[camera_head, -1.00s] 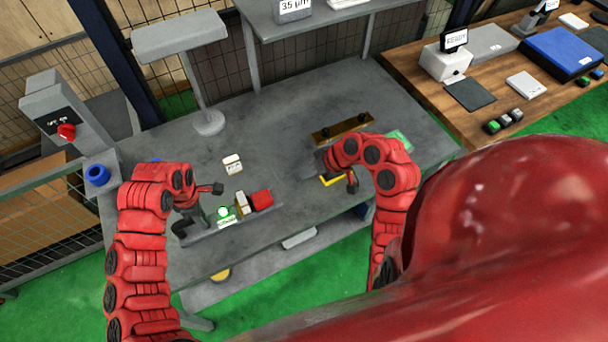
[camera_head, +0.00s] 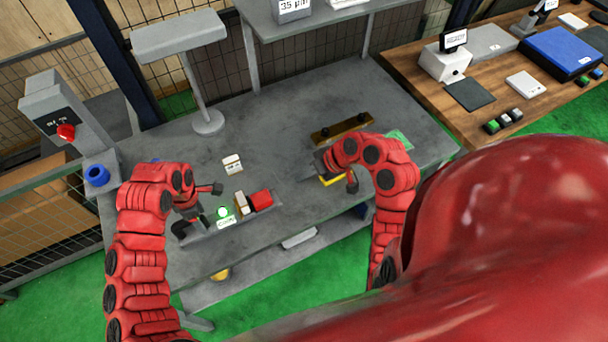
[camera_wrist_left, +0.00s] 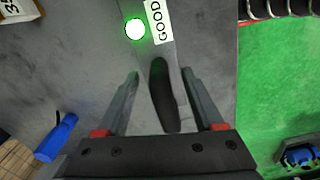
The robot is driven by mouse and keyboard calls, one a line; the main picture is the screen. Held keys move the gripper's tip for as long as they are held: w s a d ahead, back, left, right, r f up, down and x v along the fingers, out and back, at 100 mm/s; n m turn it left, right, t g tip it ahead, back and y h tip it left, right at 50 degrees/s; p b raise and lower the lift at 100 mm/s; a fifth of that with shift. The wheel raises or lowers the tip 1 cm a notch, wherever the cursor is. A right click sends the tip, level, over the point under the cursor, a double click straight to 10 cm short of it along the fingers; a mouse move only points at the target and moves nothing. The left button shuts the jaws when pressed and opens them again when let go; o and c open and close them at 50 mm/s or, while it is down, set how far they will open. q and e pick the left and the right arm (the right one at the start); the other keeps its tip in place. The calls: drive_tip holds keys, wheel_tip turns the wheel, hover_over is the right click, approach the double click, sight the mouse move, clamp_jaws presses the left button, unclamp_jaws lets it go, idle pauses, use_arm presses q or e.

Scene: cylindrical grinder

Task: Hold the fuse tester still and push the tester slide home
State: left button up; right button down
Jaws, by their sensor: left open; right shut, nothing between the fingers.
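The fuse tester (camera_head: 206,232) is a long grey body on the bench, with a lit green lamp (camera_head: 222,212) and a white label. A white block and a red block (camera_head: 261,198) sit at its right end; I cannot tell which is the slide. My left gripper (camera_head: 187,222) is at the tester's left end. In the left wrist view the open left gripper (camera_wrist_left: 160,78) has a dark, rounded handle (camera_wrist_left: 163,97) between its fingers, with gaps at both sides. The label (camera_wrist_left: 159,22) reads GOOD. My right gripper (camera_head: 322,162) is shut and empty, right of the tester, partly hidden by its arm.
A small white box (camera_head: 232,165) stands behind the tester. A yellow item (camera_head: 331,181) lies beneath the right gripper, near a brown bar with black knobs (camera_head: 343,129). A grey post stand (camera_head: 208,122) rises at the back left.

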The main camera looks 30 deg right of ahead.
use_arm(q)
drive_tip(key=shift+r, duration=3.75)
